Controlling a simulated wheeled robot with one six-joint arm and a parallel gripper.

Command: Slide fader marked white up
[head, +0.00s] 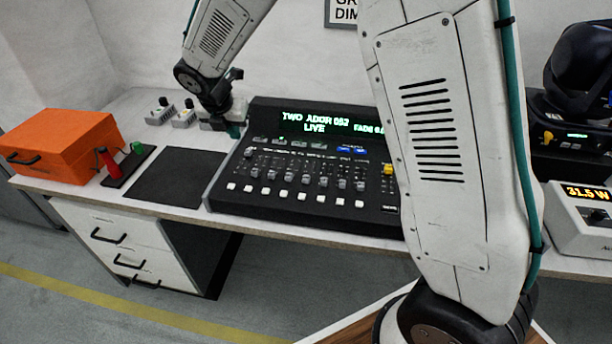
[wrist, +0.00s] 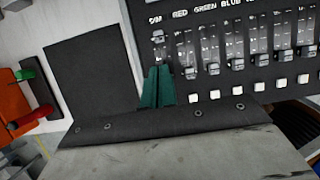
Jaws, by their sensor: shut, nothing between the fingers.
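The dark lighting console (head: 230,195) stands on the desk, with a row of several sliding faders. In the wrist view its labels read DIM, RED, GREEN and BLUE from the left. The label right of BLUE is cut off by the top edge, so the word white cannot be read; the fader below it (wrist: 260,60) has its knob low in its slot. My gripper (wrist: 159,69) is shut and empty, its teal fingertips by the leftmost column, below the DIM fader knob (wrist: 158,37). In the head view my gripper (head: 234,131) is at the console's upper left.
A row of white buttons (wrist: 217,93) lies below the faders. A black mat (head: 178,176) lies left of the console, with an orange box (head: 62,143) beyond it. Small knobbed boxes (head: 160,111) stand behind the mat. A meter (head: 585,220) stands at the right.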

